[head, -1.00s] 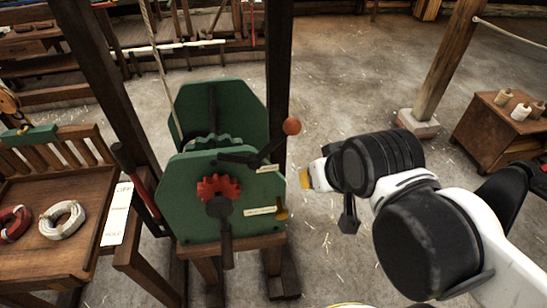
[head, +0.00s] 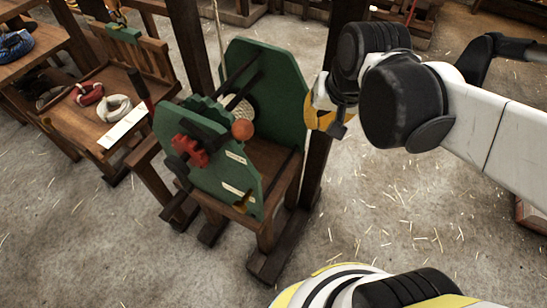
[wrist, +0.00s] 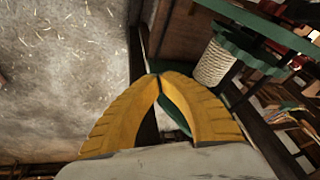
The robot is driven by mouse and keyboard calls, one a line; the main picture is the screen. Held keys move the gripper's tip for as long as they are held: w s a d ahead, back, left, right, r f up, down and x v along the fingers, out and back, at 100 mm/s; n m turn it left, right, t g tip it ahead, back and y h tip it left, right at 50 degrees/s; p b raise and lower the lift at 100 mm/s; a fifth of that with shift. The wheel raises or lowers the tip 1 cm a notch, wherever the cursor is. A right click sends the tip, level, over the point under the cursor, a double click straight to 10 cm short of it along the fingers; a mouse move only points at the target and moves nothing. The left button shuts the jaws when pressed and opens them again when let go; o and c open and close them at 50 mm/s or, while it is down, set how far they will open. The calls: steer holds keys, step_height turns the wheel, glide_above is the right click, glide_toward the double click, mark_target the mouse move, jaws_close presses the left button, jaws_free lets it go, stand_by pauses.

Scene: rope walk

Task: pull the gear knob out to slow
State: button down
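The green rope machine (head: 218,178) stands on a dark wooden frame. A small brass knob (head: 241,206), which looks like the gear knob, sits low on its front plate beside a pale label (head: 237,190) too small to read. Whether the knob is in or out I cannot tell. A lever with an orange-red ball (head: 242,130) and a red gear (head: 187,150) are on the same plate. My gripper (head: 318,122) is right of the machine, higher in the picture than the knob and apart from it. In the wrist view its yellow fingertips (wrist: 159,76) meet, with nothing seen between them.
A dark post (head: 319,165) stands close by my gripper, behind the machine's right side. A wooden bench (head: 85,125) with red and white rope coils is at the left. The wrist view shows a wound rope reel (wrist: 214,63).

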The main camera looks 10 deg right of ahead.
steer(key=w+a+f+m+g, duration=0.2)
steer(key=w+a+f+g, duration=0.1)
steer(key=w+f, duration=0.2)
steer(key=w+a+f+m+g+y+p, duration=0.1)
steer(key=w+a+f+m+g, duration=0.1)
steer(key=w+f, duration=0.4)
step_height(320, 180, down, 4)
steer(key=shift+a+f+m+g, duration=0.15)
steer(key=shift+a+m+g, duration=0.15)
steer(key=shift+a+g, duration=0.6)
steer(key=s+a+f+b, duration=0.3)
steer(key=s+f+b, duration=0.1)
steer(key=f, duration=0.4)
steer(key=shift+s+a+f+b, duration=0.35)
steer(key=shift+s+f, duration=0.05)
steer(key=shift+s, duration=0.2)
